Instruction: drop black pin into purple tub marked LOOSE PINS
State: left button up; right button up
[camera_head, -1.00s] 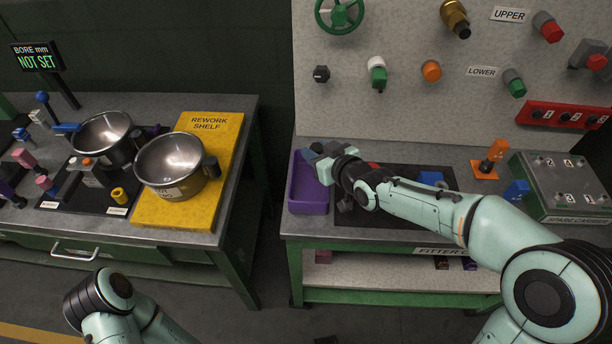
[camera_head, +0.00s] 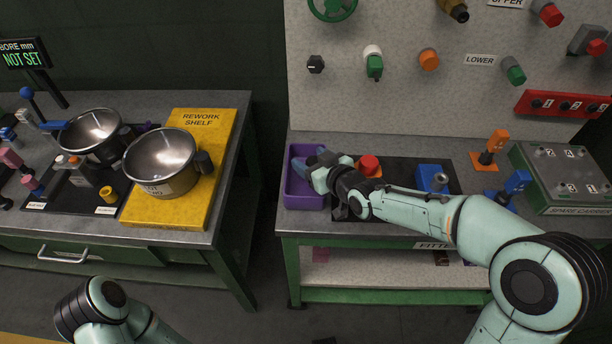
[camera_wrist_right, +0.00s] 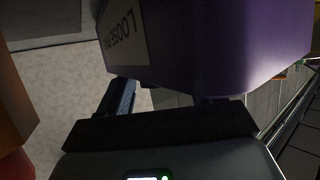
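The purple tub (camera_head: 289,190) stands at the left end of the right-hand bench. In the right wrist view its outer wall (camera_wrist_right: 215,45) fills the top, with a white LOOSE PINS label (camera_wrist_right: 124,36) shown upside down. My right gripper (camera_head: 308,166) is at the tub, its fingers over the tub's opening in the head view. In the wrist view the fingers look spread, one visible at left and the other mostly hidden by the tub. I see no black pin between them or elsewhere; the tub's inside is largely covered. My left gripper is out of view.
Right of the tub, a dark mat (camera_head: 400,208) holds a red-topped orange piece (camera_head: 369,166) and a blue block (camera_head: 432,178). A knobbed panel rises behind. A floor gap separates the left bench with its yellow shelf (camera_head: 205,125).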

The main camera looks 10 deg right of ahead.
jog(key=p+v, duration=0.3)
jog(key=v, duration=1)
jog(key=shift+s, duration=0.2)
jog(key=shift+r, duration=0.1)
